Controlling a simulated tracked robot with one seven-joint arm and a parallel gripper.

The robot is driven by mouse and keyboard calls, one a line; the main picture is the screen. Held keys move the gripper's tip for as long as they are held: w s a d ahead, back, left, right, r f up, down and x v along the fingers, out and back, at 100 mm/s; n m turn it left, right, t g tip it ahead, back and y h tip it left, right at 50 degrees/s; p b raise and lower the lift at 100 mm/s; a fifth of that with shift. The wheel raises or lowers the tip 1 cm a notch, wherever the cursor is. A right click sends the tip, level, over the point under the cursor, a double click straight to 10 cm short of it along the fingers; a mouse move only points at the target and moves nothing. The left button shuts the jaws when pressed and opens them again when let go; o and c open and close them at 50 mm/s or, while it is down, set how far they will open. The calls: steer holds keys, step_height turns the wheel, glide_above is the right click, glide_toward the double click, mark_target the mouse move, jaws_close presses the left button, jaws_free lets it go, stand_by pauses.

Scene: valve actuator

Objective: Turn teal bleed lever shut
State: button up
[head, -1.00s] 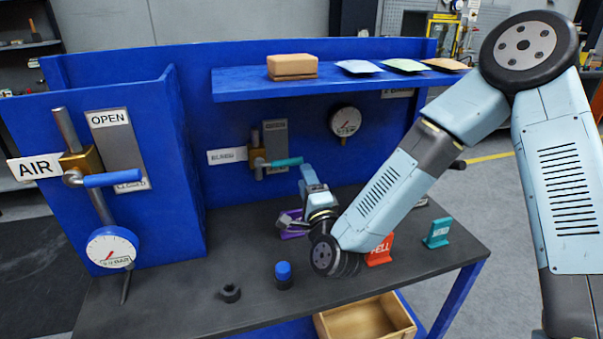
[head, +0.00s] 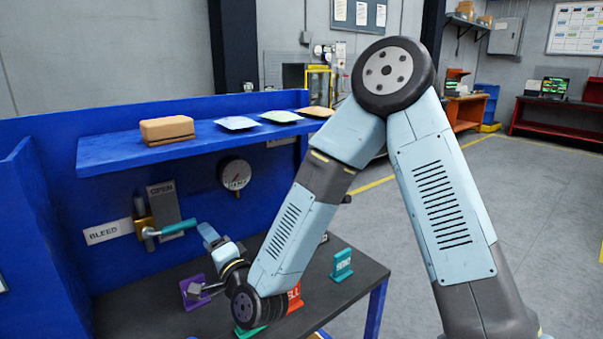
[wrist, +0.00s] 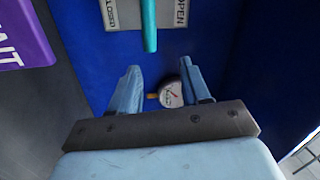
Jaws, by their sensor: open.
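The teal bleed lever (head: 180,227) sticks out to the right, roughly level, from a brass valve (head: 146,238) on the blue back panel. An OPEN plate (head: 163,196) stands behind it and a BLEED label (head: 107,232) to its left. My gripper (head: 207,236) is just right of and slightly below the lever's free end. In the wrist view my gripper (wrist: 160,86) is open and empty. The teal lever (wrist: 149,26) lies beyond the fingertips, its end pointing toward the gap between them. The plate there (wrist: 148,14) shows OPEN and CLOSED. The brass valve is out of that view.
A shelf (head: 110,156) with a tan block (head: 167,130) and several packets overhangs the valve. A gauge (head: 236,175) is on the panel to the right. A purple sign (head: 194,292) and a teal sign (head: 342,265) stand on the dark table, with a red one partly behind my arm.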

steer(key=w+d+r+n+g+h, duration=0.1)
steer(key=w+d+r+n+h, duration=0.15)
steer(key=d, duration=0.55)
steer(key=w+d+r+n+g+h, duration=0.1)
steer(key=d+r+n+g+h, duration=0.2)
steer(key=d, duration=0.6)
steer(key=w+d+r+n+h, duration=0.2)
steer(key=d+r+h, duration=0.15)
steer(key=d, duration=0.45)
steer(key=s+d+r+g+h, duration=0.2)
steer(key=s+d, duration=0.8)
steer(key=d, duration=0.1)
steer(key=s+d+r+g+h, duration=0.2)
steer(key=s+d+r, duration=0.1)
steer(key=s+d, duration=0.7)
steer(key=shift+s+d+r+g+h, duration=0.2)
steer(key=shift+s+d+g+h, duration=0.15)
steer(key=shift+s, duration=0.4)
